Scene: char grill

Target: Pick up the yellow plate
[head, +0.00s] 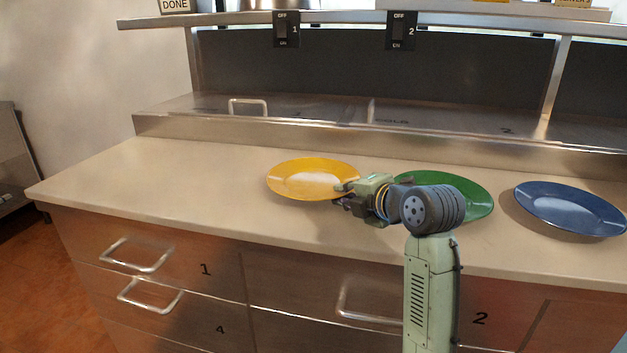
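The yellow plate (300,178) lies flat on the countertop, left of the other plates. My gripper (345,194) is at the plate's right front rim, pointing left, and overlaps that rim in the head view. The fingers look dark and small. I cannot tell whether they touch the rim or how far apart they are. The plate's right edge is partly hidden behind my gripper.
A green plate (473,195) lies behind my arm, and a blue plate (570,209) lies farther right. The counter (130,182) is clear on the left. A raised steel ledge (200,127) runs behind. Drawers with handles (137,256) are below.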

